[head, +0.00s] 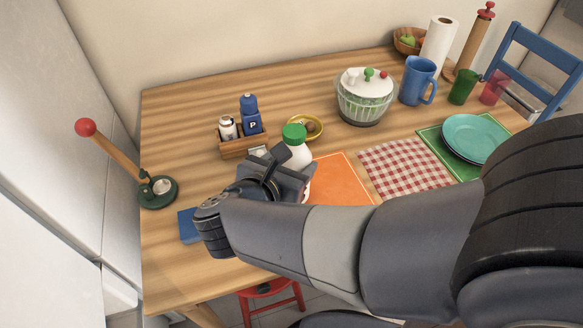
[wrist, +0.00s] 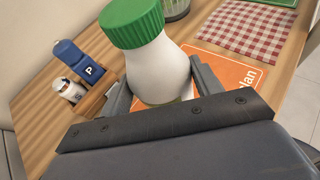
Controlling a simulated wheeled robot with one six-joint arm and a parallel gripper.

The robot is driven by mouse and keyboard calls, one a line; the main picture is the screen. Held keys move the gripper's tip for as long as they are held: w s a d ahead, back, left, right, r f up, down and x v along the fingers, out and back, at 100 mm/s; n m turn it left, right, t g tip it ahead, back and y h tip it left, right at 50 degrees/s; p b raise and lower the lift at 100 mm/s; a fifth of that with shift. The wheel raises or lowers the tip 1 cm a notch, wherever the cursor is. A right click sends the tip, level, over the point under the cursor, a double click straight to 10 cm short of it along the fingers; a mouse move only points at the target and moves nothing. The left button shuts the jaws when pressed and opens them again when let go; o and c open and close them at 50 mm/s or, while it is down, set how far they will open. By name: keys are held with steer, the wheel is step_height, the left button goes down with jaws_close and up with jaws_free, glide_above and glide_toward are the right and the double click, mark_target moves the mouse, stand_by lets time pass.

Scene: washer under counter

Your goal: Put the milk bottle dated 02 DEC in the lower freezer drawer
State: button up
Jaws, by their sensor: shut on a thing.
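A white milk bottle (head: 299,155) with a green cap stands out in front of my gripper over the wooden table. In the wrist view the bottle (wrist: 158,70) sits between my two fingers, and my gripper (wrist: 157,88) is shut on it. My gripper (head: 285,165) is over the left part of the table, partly hiding the bottle in the head view. No date is readable on the bottle's visible side. I cannot tell whether its base touches the table. The lower freezer drawer is not identifiable in these views.
A wooden caddy (head: 245,147) with a blue P bottle stands left of the bottle. An orange mat (head: 343,182), yellow dish (head: 304,127), salad spinner (head: 364,105) and blue mug (head: 418,82) are on the table. A red-knobbed stand (head: 159,192) is at the left edge, near white cabinet fronts (head: 45,150).

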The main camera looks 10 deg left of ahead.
steer(key=shift+f, duration=0.75)
steer(key=shift+f, duration=0.15)
steer(key=o, duration=1.4)
